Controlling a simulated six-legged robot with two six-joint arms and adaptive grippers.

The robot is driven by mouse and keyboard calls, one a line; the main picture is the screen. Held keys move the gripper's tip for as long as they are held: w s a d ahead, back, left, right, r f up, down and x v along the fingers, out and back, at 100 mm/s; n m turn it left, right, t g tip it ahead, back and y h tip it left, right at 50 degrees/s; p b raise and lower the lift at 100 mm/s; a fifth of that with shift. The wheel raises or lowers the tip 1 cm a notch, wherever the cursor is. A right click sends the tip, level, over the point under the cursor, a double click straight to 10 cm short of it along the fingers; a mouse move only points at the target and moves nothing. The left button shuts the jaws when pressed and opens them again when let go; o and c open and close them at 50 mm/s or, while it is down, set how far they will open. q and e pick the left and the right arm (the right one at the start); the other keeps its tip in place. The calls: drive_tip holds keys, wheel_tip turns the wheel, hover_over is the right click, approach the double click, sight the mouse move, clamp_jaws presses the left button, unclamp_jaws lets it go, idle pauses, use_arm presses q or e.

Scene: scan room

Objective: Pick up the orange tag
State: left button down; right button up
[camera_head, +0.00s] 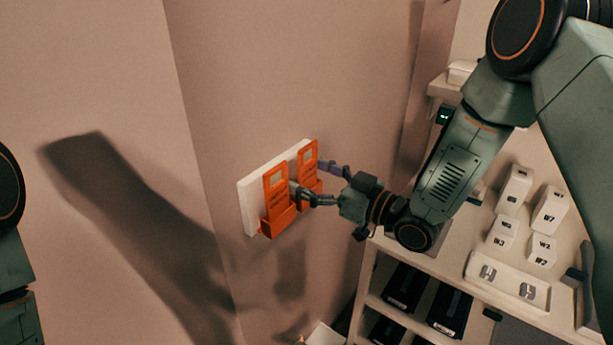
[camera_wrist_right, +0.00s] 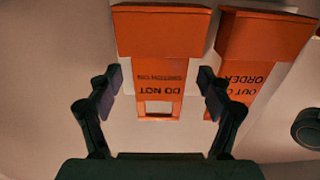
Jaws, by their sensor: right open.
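Two orange tags stand in orange holders on a white wall panel (camera_head: 247,205). The right tag (camera_head: 308,152) reads "DO NOT SWITCH ON", upside down in the right wrist view (camera_wrist_right: 160,50). The left tag (camera_head: 274,185) reads "OUT OF ORDER" and shows at the right of the wrist view (camera_wrist_right: 245,75). My right gripper (camera_head: 310,177) is open in front of the panel. In the wrist view its fingers (camera_wrist_right: 160,80) lie on either side of the "DO NOT SWITCH ON" tag, with gaps to both edges. My left gripper is out of view.
A shelf unit (camera_head: 455,262) stands at the right, with several white labelled blocks (camera_head: 517,187) and a white tray (camera_head: 507,281) on top. Black boxes (camera_head: 405,287) sit on its lower shelf. The wall (camera_head: 300,70) left of and above the panel is bare.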

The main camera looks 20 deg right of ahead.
drive_tip(key=shift+s+d+r, duration=0.1)
drive_tip(key=shift+s+d, duration=0.1)
drive_tip(key=c, duration=0.3)
drive_tip(key=shift+w+a, duration=0.15)
drive_tip(key=shift+a, duration=0.05)
drive_tip(key=c, duration=0.6)
drive_tip(key=shift+d, duration=0.15)
drive_tip(key=shift+c, duration=0.7)
